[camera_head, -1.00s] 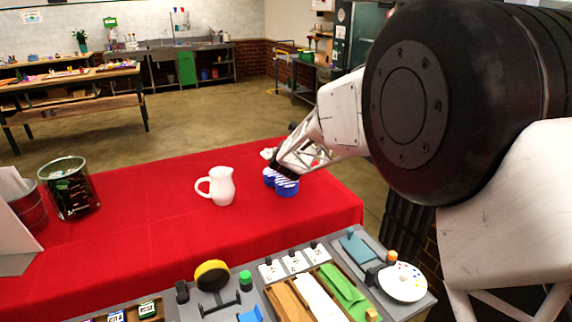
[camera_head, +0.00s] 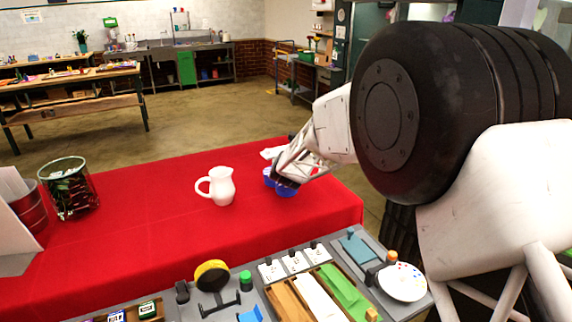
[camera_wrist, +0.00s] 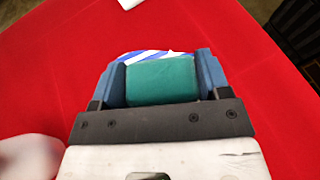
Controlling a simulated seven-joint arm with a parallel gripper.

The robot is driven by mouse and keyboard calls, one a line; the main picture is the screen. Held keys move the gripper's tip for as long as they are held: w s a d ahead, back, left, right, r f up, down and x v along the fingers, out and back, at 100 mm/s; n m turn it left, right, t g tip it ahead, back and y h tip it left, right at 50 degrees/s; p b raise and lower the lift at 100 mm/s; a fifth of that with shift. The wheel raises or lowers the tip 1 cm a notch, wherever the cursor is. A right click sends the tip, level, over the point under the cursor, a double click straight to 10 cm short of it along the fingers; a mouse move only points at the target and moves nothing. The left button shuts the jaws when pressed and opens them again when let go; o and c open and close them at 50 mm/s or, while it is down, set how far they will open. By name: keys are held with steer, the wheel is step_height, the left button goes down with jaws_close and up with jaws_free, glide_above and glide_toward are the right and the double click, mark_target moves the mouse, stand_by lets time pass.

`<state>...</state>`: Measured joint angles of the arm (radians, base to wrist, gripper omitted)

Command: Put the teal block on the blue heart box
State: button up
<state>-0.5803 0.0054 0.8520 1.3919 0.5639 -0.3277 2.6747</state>
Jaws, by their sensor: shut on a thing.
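The teal block (camera_wrist: 160,81) is between the two blue fingers of my gripper (camera_wrist: 162,78) in the wrist view, and the gripper is shut on it. The blue heart box (camera_head: 285,189) stands on the red table in the head view, directly at the end of my arm. Its blue and white striped lid (camera_wrist: 150,55) shows just beyond the block in the wrist view. The block covers most of the lid there. I cannot tell whether the block touches the lid. The block cannot be made out in the head view.
A white pitcher (camera_head: 221,186) stands on the red tablecloth (camera_head: 140,220) left of the box. A white item (camera_head: 270,153) lies behind the box. A glass vase with greenery (camera_head: 68,188) is at the far left. A tool tray (camera_head: 340,262) is in front.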

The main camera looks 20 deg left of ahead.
steer(key=shift+f, duration=0.1)
steer(key=o, duration=0.9)
steer(key=shift+v, duration=0.8)
steer(key=v, duration=1)
steer(key=shift+d+r, duration=0.15)
steer(key=shift+r, duration=0.05)
steer(key=shift+s, duration=0.1)
